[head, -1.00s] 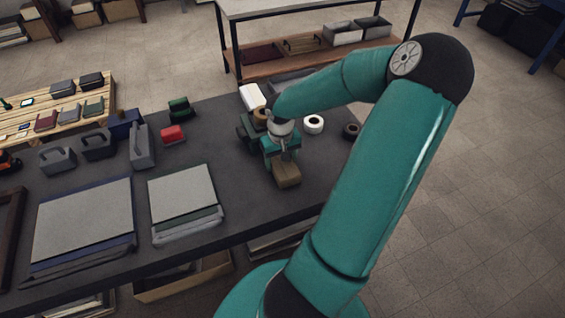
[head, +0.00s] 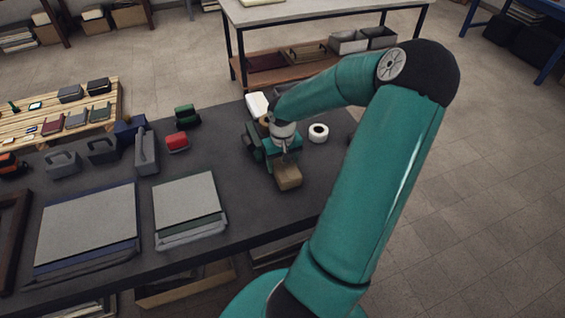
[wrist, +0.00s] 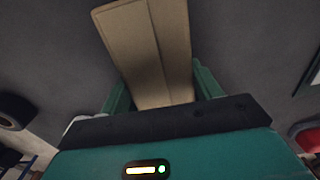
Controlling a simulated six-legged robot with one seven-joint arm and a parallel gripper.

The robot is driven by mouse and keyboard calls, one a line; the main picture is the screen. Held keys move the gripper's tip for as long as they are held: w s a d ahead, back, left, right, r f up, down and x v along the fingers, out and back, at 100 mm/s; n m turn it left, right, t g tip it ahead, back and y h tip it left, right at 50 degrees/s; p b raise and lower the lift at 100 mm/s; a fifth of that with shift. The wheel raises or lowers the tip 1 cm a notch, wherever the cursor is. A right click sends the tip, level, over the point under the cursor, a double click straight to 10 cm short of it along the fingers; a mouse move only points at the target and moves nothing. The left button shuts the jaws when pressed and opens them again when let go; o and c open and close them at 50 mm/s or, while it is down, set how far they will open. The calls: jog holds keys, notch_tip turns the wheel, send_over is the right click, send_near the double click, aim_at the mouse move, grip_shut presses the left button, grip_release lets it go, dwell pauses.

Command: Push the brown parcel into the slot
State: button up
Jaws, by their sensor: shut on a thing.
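The brown parcel (head: 288,177) is a small tan block at my gripper, over the right part of the dark table. My gripper (head: 283,160) is teal and points down at it. In the wrist view the parcel (wrist: 145,45) sits between the two green fingers (wrist: 160,92), which are shut on it; its far end sticks out past them. Whether the parcel touches the table is unclear. A dark green object (head: 253,141) stands just behind and left of my gripper, partly hidden by it. I cannot pick out the slot for certain.
Grey-topped stacks (head: 187,204) and a larger flat stack (head: 88,226) lie at the table's front left. Dark table top is bare left of my gripper.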

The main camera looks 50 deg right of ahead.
jog(key=o, duration=1.3)
notch_tip(320, 180, up, 14)
jog(key=shift+f, duration=0.1)
